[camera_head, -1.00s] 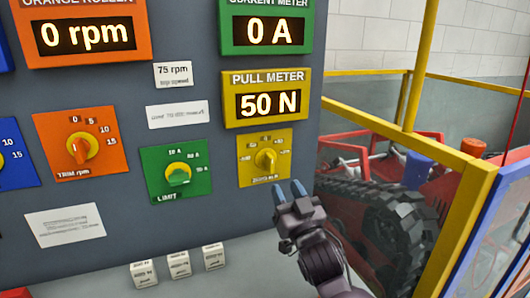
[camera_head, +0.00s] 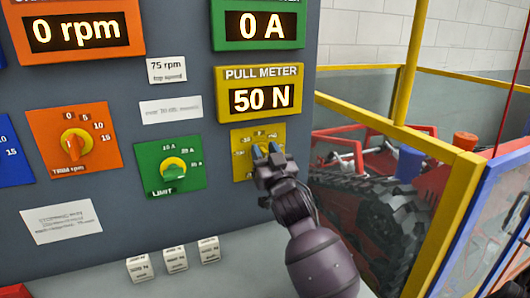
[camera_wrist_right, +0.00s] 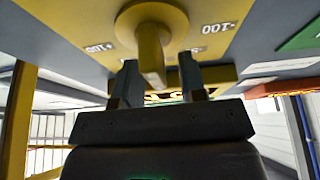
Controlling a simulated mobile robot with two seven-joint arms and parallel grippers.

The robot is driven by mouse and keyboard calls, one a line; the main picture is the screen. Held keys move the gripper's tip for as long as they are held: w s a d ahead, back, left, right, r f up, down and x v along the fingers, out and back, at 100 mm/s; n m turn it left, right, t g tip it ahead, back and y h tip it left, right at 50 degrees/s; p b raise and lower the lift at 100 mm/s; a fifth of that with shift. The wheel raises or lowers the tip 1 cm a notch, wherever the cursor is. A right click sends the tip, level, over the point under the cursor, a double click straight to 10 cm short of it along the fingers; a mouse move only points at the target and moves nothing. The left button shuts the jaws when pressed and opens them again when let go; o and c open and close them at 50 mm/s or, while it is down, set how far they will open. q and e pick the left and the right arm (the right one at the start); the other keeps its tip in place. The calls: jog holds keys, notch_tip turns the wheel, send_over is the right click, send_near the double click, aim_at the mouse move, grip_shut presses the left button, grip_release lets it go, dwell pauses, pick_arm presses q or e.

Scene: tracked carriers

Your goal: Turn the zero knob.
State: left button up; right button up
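The zero knob (camera_wrist_right: 151,28) is a yellow knob with a bar-shaped handle on a yellow plate (camera_head: 240,139), below the pull meter (camera_head: 259,94), which reads 50 N. In the head view my gripper mostly hides the knob. My right gripper (camera_head: 265,150) is in front of this plate. In the right wrist view its two fingers are apart, one on each side of the knob's handle, with a gap showing on both sides. My left gripper is in neither view.
Several small white label blocks (camera_head: 175,259) stand on the ledge below. A yellow rail (camera_head: 385,124) and a tracked carrier (camera_head: 375,220) are on the right.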

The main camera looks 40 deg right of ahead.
grip_shut()
